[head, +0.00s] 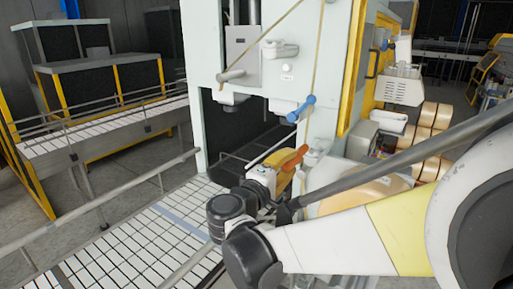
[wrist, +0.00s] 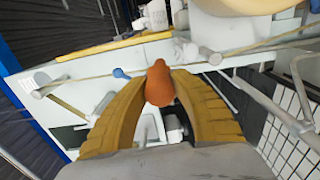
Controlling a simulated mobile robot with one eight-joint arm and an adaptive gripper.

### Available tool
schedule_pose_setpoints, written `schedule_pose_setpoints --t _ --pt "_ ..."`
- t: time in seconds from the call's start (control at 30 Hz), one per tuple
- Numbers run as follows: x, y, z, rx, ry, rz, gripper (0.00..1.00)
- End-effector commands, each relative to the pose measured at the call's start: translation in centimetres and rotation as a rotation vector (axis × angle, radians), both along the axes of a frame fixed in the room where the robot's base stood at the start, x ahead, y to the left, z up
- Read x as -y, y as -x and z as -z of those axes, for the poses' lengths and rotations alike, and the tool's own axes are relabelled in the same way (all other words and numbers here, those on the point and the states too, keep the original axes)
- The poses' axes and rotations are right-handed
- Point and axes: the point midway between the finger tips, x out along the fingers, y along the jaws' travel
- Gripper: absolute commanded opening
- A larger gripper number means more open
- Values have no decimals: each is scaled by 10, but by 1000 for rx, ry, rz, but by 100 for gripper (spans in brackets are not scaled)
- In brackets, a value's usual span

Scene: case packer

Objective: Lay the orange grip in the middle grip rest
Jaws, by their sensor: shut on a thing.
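My gripper (wrist: 160,92) has its two ochre fingers closed around the orange grip (wrist: 159,84), which shows between the fingertips in the wrist view. In the head view my gripper (head: 283,176) is in front of the pale machine's lower right part, with the orange grip (head: 292,158) at its end. A white bracket (wrist: 197,54) is just right of the orange grip in the wrist view. I cannot tell for sure which fitting is the middle grip rest.
A blue grip (head: 301,108) and a tan grip (head: 231,75) sit on the machine front (head: 215,110), each with a cord. A dark opening lies below them. Tan rolls (head: 430,125) stand at the right.

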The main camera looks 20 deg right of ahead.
Motion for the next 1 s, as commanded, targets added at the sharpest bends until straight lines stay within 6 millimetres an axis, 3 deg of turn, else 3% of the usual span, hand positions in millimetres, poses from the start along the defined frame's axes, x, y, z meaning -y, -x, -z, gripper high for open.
schedule_pose_setpoints --t 1.0 --pt "67 -52 -1 0 0 2 0"
